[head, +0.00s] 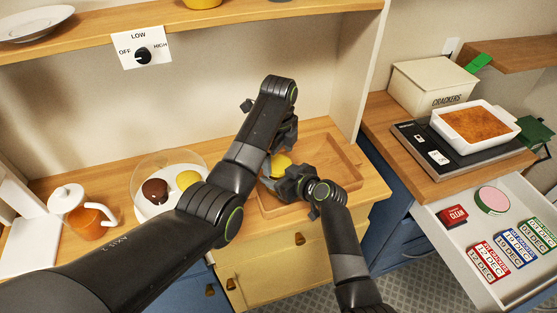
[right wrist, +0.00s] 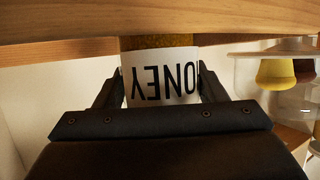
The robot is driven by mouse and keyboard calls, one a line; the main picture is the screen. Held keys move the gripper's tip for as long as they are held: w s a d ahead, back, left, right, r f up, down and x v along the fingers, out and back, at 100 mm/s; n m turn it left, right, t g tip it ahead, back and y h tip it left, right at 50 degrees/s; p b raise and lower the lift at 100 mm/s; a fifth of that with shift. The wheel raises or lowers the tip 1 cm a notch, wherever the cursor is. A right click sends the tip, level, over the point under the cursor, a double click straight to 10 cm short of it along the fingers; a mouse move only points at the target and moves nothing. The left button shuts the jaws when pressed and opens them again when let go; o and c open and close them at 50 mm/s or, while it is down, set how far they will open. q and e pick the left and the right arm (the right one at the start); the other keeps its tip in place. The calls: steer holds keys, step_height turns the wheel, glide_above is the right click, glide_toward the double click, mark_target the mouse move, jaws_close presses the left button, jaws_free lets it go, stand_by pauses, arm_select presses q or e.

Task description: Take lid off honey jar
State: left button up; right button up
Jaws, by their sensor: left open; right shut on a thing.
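The honey jar (right wrist: 160,88) is between the fingers of my right gripper (right wrist: 160,95) in the right wrist view, its HONEY label upside down. In the head view, the jar's yellow top (head: 281,166) shows beside my right gripper (head: 275,184), which is shut on the jar over the left part of the wooden tray (head: 348,165). I cannot tell whether the jar touches the tray. My left gripper (head: 284,143) is open, pointing down just above and behind the jar's top. Its fingertips are partly hidden by its own arm.
A clear-covered plate (head: 150,207) with a brown and a yellow item stands left of the tray. A glass teapot (head: 87,219) is further left. An open drawer (head: 445,240) with tins and date blocks is at right. A shelf (head: 225,27) hangs above.

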arm_select(q)
step_height(320, 180, up, 2)
steer(key=shift+c, duration=0.4)
step_height(320, 180, up, 3)
steer(key=m, duration=0.3)
steer(key=shift+f, duration=3.85)
steer(key=c, duration=1)
steer(key=shift+n, duration=1.5)
steer(key=o, duration=1.1)
